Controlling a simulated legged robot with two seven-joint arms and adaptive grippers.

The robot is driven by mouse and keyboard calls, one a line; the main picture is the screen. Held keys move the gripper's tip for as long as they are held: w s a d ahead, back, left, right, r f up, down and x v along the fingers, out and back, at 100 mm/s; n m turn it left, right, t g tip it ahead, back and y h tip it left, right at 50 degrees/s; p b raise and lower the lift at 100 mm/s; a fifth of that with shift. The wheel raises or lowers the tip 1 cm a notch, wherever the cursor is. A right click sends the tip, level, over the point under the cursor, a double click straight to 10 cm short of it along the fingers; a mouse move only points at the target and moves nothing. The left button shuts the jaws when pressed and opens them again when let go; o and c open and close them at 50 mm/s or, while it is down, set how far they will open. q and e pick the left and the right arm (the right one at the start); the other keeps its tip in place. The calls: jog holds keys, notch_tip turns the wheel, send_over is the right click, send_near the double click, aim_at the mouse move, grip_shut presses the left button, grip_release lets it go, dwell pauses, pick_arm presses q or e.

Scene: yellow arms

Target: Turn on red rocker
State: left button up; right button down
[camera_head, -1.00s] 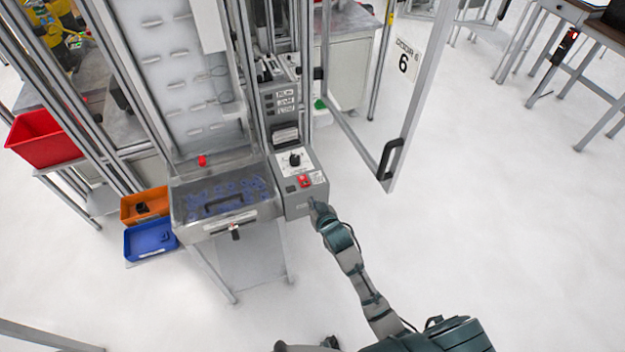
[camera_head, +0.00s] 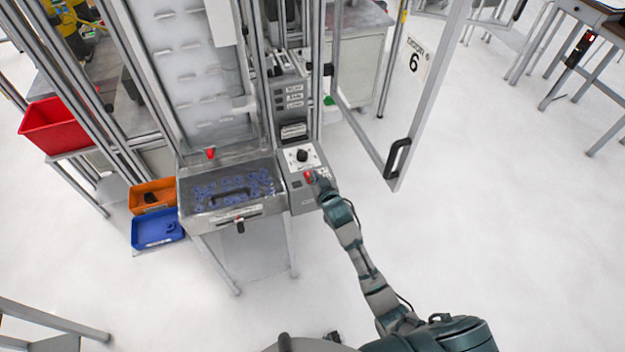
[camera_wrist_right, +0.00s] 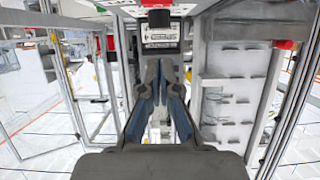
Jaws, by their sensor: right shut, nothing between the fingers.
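The red rocker (camera_head: 308,175) is on the sloped top of the grey control box, below a black knob (camera_head: 302,155). My right gripper (camera_head: 316,180) is at the rocker's right edge and hides part of it. I cannot tell whether it touches the rocker or whether the rocker is pressed. In the wrist view the right gripper's fingers (camera_wrist_right: 168,68) are shut and empty. A red part (camera_wrist_right: 155,3) shows at the top edge there, above the fingers. My left gripper is not in view.
A clear-topped bin (camera_head: 190,205) of blue parts stands left of the box, with a red knob (camera_head: 211,153) behind it. An open framed door (camera_head: 398,158) stands to the right. Orange (camera_head: 135,198) and blue (camera_head: 140,238) trays are at the left.

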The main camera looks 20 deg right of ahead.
aim_at(309, 174)
jog(key=x, duration=0.4)
jog(key=shift+d, duration=0.2)
jog(key=f, duration=0.2)
jog(key=shift+s+d+f, duration=0.1)
jog(key=shift+s+f, duration=0.1)
jog(key=shift+f, duration=0.2)
jog(key=shift+s+f, duration=0.15)
jog(key=shift+f, duration=0.35)
jog(key=shift+a+f, duration=0.1)
jog(key=shift+a, duration=0.15)
jog(key=shift+f, duration=0.35)
jog(key=shift+s+d, duration=0.1)
jog(key=shift+r+p, duration=0.85)
jog(key=shift+p, duration=0.25)
